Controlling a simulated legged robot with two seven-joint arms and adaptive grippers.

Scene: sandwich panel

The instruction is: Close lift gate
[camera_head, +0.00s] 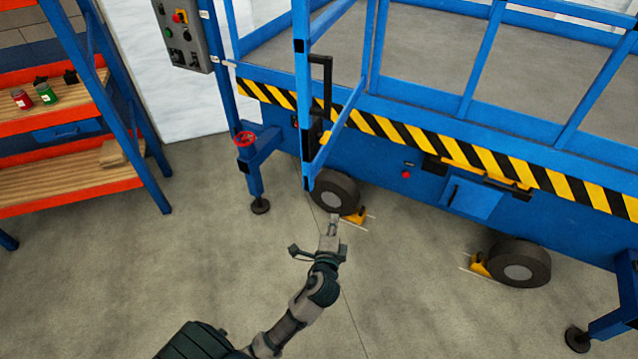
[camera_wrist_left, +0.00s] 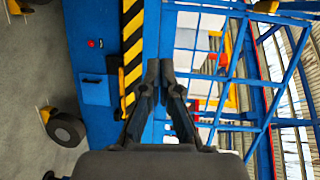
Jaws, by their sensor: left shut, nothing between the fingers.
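The blue lift gate (camera_head: 303,100) stands swung out from the platform edge, toward me, in the head view. A black handle (camera_head: 326,75) sits by its frame. The blue lift (camera_head: 400,160) with its striped edge is behind it. My left gripper (camera_head: 333,218) is low in front of the lift, below the gate's lower end in the picture and apparently apart from it. In the left wrist view, the left gripper (camera_wrist_left: 163,68) is shut and empty, with the striped edge and blue rails beyond. My right gripper is not in view.
A shelf (camera_head: 60,130) with cans stands at the left. A control box (camera_head: 183,35) hangs on the lift's corner post. A red-handled outrigger (camera_head: 250,170) and wheels with yellow chocks (camera_head: 355,215) are low on the lift. The concrete floor around my arm is clear.

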